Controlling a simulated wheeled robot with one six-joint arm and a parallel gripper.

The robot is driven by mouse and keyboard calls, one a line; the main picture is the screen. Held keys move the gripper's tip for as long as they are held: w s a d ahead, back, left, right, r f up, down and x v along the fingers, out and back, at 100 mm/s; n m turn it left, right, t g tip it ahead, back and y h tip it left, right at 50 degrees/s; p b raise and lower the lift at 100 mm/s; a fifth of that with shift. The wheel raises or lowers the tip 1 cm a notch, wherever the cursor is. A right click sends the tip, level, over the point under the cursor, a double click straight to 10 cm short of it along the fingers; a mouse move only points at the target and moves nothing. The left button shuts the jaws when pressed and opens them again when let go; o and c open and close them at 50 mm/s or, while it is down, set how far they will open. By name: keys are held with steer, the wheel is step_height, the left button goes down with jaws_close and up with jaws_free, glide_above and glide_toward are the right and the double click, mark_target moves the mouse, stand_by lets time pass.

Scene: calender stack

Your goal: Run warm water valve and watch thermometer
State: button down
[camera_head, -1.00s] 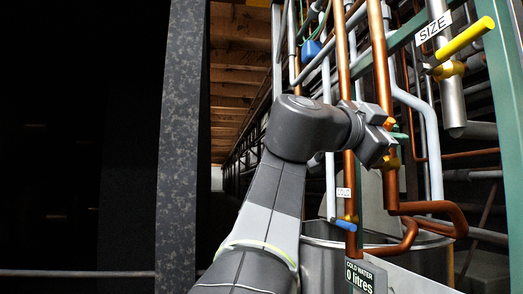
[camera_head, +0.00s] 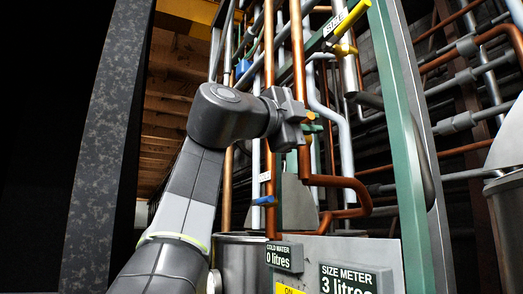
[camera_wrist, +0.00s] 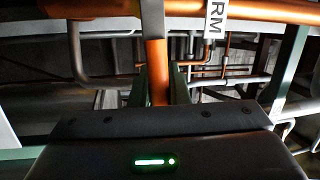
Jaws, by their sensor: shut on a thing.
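My gripper (camera_head: 308,118) is at the copper pipes in the head view. In the wrist view my gripper (camera_wrist: 159,84) is shut on an orange handle (camera_wrist: 156,58), which stands between the two fingers below a copper pipe. A white label (camera_wrist: 215,18) ending in "RM" hangs beside it; its first letters are cut off. In the head view my gripper hides most of the valve. I cannot make out a thermometer in either view.
The cold water meter (camera_head: 285,257) reads 0 litres; the size meter (camera_head: 348,279) reads 3 litres. A green post (camera_head: 402,130) stands right.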

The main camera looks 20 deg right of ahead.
steer(key=shift+f+m+b, duration=0.45)
steer(key=shift+m+b, duration=0.15)
steer(key=c, duration=1.4)
jaws_free()
steer(key=shift+b+v, duration=1.65)
steer(key=shift+v, duration=5.25)
steer(key=shift+w, duration=0.1)
